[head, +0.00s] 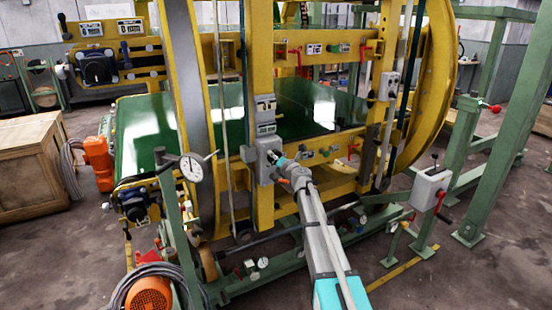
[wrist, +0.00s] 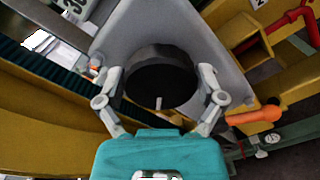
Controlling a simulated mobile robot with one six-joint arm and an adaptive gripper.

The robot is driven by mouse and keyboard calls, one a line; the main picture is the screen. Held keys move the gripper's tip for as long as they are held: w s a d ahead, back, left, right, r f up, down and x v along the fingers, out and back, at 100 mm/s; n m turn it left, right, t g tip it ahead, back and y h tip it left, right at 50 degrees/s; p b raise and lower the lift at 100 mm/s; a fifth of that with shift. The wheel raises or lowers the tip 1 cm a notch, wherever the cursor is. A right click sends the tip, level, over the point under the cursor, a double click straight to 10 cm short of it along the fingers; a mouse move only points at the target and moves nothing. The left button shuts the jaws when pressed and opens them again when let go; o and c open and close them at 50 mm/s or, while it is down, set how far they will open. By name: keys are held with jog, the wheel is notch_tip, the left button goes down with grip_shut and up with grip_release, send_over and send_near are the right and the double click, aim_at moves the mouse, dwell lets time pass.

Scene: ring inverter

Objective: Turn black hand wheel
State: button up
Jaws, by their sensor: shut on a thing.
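The black hand wheel (wrist: 160,70) is a round black knob on a grey angled plate (wrist: 205,30) in the wrist view. My gripper (wrist: 160,82) has one grey finger on each side of the wheel and is shut on it, with its teal body below. A small pale pin shows on the near face of the wheel. In the head view my arm reaches up to a grey box (head: 268,160) on the yellow post, and my gripper (head: 277,162) is at that box. The wheel itself is hard to make out there.
A red-handled valve (wrist: 295,22) and an orange handle (wrist: 255,115) lie to the right of the wheel in the wrist view. In the head view a dial gauge (head: 191,168) stands left, and a grey box with a red crank (head: 430,190) stands right. Open floor lies at lower right.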

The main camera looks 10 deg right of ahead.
jog(key=o, duration=0.8)
jog(key=shift+o, duration=0.2)
jog(key=v, duration=1.2)
